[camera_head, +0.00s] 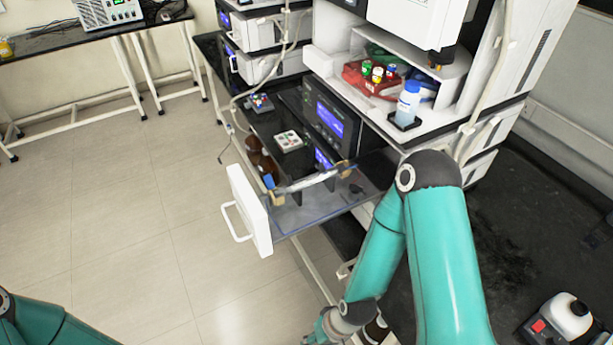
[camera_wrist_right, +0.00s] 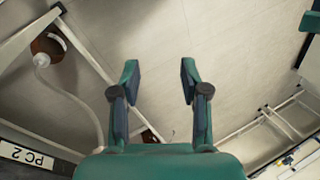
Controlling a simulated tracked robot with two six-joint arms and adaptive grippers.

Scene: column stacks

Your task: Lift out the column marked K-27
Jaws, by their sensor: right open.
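A drawer with a white front (camera_head: 249,210) and handle stands pulled open from the stack of instruments in the head view. A slim silvery column (camera_head: 307,182) with tan end fittings lies across its clear tray (camera_head: 325,207). No marking on the column is readable, so I cannot tell whether it is K-27. My right arm reaches down in front of the stack, to the right of the drawer. My right gripper (camera_wrist_right: 157,75) is open and empty, with pale floor beyond its fingers. Only a link of my left arm shows at the lower left; its gripper is out of view.
The dark bench (camera_head: 530,240) lies right, with a small device (camera_head: 558,320). In the wrist view, a brown bottle (camera_wrist_right: 47,46) with tubing is at left. Floor left of the drawer is clear.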

